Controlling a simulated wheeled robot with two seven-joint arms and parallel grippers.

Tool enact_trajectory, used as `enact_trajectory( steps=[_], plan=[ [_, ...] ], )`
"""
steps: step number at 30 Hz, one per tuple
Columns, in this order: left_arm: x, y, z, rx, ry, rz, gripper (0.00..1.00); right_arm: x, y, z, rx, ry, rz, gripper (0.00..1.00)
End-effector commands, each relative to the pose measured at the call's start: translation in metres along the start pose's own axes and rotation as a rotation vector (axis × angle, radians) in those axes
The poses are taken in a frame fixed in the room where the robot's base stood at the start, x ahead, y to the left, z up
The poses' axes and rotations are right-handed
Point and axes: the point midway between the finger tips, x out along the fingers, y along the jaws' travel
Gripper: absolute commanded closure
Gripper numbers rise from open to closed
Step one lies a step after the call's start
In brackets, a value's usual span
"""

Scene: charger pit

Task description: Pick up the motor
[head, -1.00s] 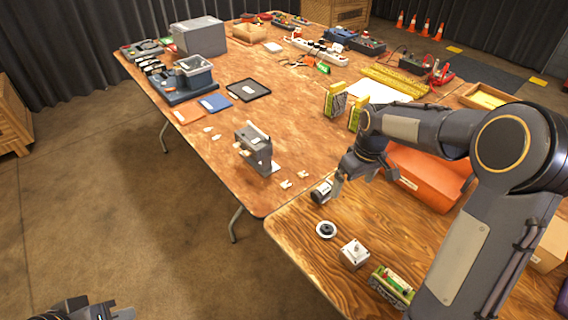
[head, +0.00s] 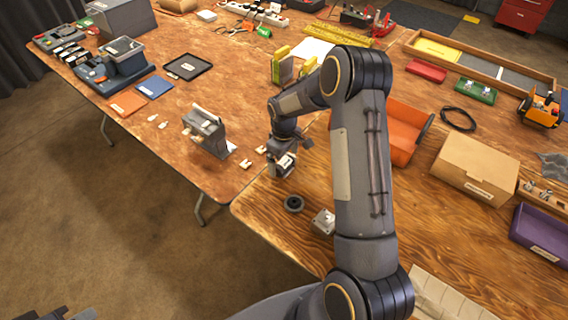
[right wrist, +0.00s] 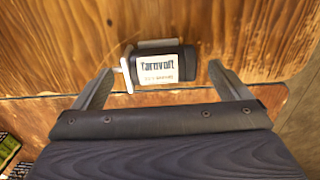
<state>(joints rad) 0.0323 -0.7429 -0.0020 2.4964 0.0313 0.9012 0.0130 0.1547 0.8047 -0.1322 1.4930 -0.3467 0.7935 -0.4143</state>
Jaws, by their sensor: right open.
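The motor (head: 281,167) is a short dark cylinder with a white label, lying near the left edge of the nearer wooden table. In the right wrist view the motor (right wrist: 160,67) lies on its side, its metal flange and shaft to the left. My right gripper (head: 288,149) is just above the motor and partly covers it in the head view. In the right wrist view its two fingers (right wrist: 161,72) are apart, one past each end of the motor, with gaps. My left gripper (head: 66,314) shows only in part at the bottom left, away from the tables.
A black ring-shaped part (head: 293,203) and a small metal block (head: 323,222) lie near the motor. A grey machine (head: 207,132) stands on the farther table. An orange bin (head: 403,135) and a cardboard box (head: 474,168) stand to the right of my right arm.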

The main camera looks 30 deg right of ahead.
Motion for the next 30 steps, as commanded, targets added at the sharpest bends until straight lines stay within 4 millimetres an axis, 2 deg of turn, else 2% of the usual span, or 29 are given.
enact_trajectory(
  steps=[6, 7, 20, 30],
  plan=[
    [0.0001, -0.0001, 0.0001, 0.0, 0.0, 0.0, 1.0, 0.0012, 0.0003, -0.0002, 0.001, 0.001, 0.001, 0.04],
    [0.0001, -0.0001, 0.0, 0.0, 0.0, 0.0, 1.0, 0.0012, 0.0002, -0.0002, 0.001, 0.001, 0.001, 0.06],
    [0.0001, 0.0, 0.0, 0.0, 0.0, 0.0, 1.0, 0.0008, 0.0001, -0.0003, 0.001, 0.001, 0.0, 0.63],
    [0.0003, -0.0001, 0.0001, 0.0, 0.0, 0.0, 1.0, -0.0031, 0.0005, -0.001, 0.001, 0.003, 0.002, 0.64]
  ],
)
